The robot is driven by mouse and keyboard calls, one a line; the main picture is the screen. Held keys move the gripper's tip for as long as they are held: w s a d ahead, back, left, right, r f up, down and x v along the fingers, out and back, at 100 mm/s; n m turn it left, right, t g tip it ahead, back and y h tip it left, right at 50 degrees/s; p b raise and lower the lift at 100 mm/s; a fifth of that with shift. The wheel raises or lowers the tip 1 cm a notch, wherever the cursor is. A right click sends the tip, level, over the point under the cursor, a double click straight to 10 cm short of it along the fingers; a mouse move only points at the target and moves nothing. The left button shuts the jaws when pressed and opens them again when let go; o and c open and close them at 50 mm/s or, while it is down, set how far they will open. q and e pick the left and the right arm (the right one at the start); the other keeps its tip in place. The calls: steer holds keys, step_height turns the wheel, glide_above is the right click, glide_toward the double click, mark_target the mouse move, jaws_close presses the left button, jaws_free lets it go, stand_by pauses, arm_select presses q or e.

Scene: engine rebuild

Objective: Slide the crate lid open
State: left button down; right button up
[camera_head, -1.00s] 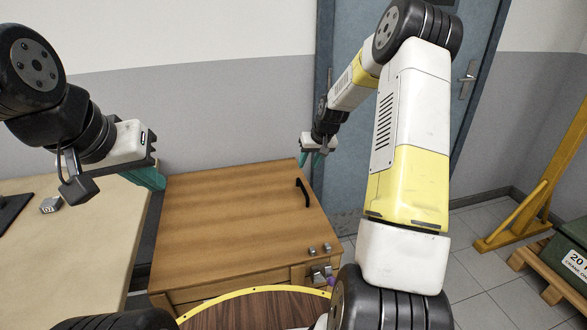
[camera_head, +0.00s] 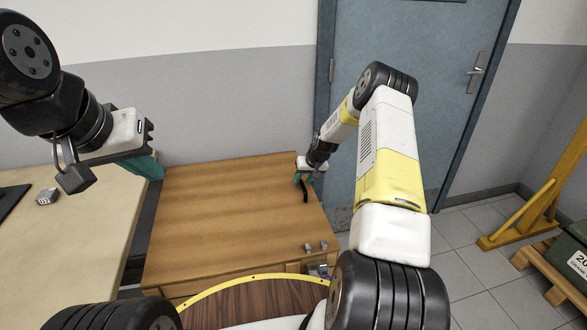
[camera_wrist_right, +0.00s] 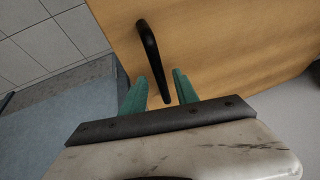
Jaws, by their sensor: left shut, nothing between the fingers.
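The crate's lid (camera_head: 225,215) is a flat brown wooden panel that covers the crate's top. A black bar handle (camera_head: 305,191) stands near its right edge. My right gripper (camera_head: 305,179) is at the far end of the handle. In the right wrist view, the green fingers of the right gripper (camera_wrist_right: 160,76) are apart, and the near end of the handle (camera_wrist_right: 151,48) lies between them. I cannot tell whether either finger touches it. My left gripper (camera_head: 155,170) is shut and empty, above the gap between the light table and the crate.
A light wooden table (camera_head: 75,245) stands at the left. Small metal parts (camera_head: 316,247) sit at the crate's front right corner. A blue door (camera_head: 425,100) and open tiled floor (camera_head: 470,265) are behind and right.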

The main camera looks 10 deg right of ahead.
steer(key=shift+c, duration=0.3)
jaws_close()
stand_by(1.2)
